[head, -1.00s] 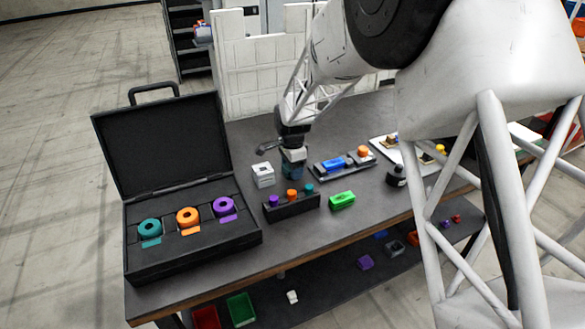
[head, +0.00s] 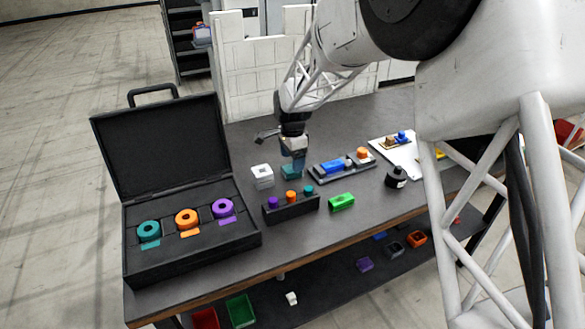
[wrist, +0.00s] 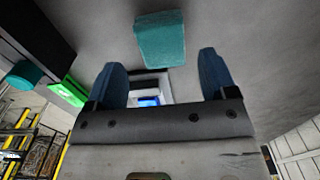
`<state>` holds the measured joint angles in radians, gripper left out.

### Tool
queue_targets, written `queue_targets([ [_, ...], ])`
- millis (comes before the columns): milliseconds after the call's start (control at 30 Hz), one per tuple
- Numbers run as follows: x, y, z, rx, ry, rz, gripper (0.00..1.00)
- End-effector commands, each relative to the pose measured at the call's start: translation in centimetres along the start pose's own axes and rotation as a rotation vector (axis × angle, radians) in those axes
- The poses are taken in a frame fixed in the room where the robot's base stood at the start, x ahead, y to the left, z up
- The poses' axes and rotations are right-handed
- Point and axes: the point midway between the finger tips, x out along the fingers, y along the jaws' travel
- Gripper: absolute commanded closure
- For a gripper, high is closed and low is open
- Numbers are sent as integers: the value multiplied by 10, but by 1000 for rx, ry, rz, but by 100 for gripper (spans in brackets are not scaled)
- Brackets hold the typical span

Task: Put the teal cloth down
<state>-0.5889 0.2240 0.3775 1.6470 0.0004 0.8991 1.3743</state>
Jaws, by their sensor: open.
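The teal cloth (head: 291,172) looks like a small folded block and lies on the dark table, just below my gripper (head: 294,158). In the wrist view the teal cloth (wrist: 160,38) is beyond the fingertips, apart from both fingers. My gripper (wrist: 163,80) has its two blue fingers spread wide with nothing between them. In the head view the fingers partly overlap the cloth.
A white block (head: 262,176) stands just left of the cloth. A black holder (head: 291,209) with purple, orange and teal pegs is in front. A grey tray (head: 343,168) and green block (head: 342,201) are right. An open black case (head: 190,245) fills the table's left end.

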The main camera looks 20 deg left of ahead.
Motion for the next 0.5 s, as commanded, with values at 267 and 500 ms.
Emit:
queue_targets([
  [267,-48,-1,0,0,1,-6,22],
  [500,-68,-1,0,0,1,-5,22],
])
